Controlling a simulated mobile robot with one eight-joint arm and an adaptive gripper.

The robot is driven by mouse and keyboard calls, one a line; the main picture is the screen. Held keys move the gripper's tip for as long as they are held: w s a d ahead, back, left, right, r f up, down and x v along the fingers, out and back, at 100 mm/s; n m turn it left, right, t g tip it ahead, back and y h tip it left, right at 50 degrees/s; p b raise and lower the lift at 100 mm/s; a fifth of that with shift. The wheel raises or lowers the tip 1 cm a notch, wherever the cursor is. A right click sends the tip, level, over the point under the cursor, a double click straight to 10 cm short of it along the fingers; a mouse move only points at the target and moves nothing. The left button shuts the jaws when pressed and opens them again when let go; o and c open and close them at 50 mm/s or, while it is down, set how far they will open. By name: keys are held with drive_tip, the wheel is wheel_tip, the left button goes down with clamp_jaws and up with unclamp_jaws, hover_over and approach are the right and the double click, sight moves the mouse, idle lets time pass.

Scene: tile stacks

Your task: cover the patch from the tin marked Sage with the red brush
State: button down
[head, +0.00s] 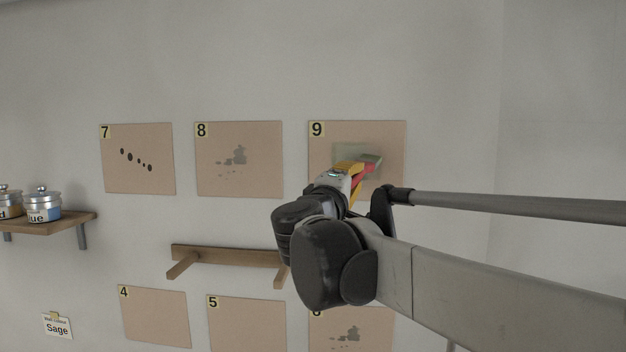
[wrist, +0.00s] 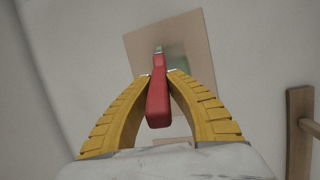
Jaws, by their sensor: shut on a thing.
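My gripper (head: 355,168) is shut on the red brush (wrist: 157,92), whose red handle sits between the yellow fingers in the wrist view. The brush also shows in the head view (head: 367,167), its tip over the board marked 9 (head: 391,137). Board 9 carries a pale grey-green painted area (head: 347,153) around the brush tip. I cannot tell whether the bristles touch the board. A card reading Sage (head: 57,329) is on the wall at the lower left. No tin is seen with that name.
Boards 7 (head: 160,178) and 8 (head: 262,181) bear dark spots and grey blotches. Board 6 (head: 378,335) has a grey blotch; boards 4 (head: 154,316) and 5 (head: 246,325) look plain where visible. A shelf (head: 66,223) with tins (head: 43,206) is left. An empty-looking wooden shelf (head: 225,256) sits below board 8.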

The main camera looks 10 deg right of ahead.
drive_tip(key=shift+r+p, duration=1.05)
drive_tip(key=shift+r, duration=0.6)
drive_tip(key=shift+w+f+b, duration=0.2)
drive_tip(key=shift+f+b, duration=1)
drive_tip(key=shift+f, duration=0.45)
wheel_tip(320, 180, down, 6)
drive_tip(key=b, duration=0.3)
drive_tip(key=shift+s+b, duration=0.15)
drive_tip(key=shift+b, duration=0.25)
drive_tip(key=shift+r, duration=0.1)
drive_tip(key=s+a+p, duration=0.1)
drive_tip(key=s+a, duration=0.1)
drive_tip(key=s, duration=0.4)
drive_tip(key=shift+s, duration=0.4)
drive_tip(key=shift+w+a, duration=0.1)
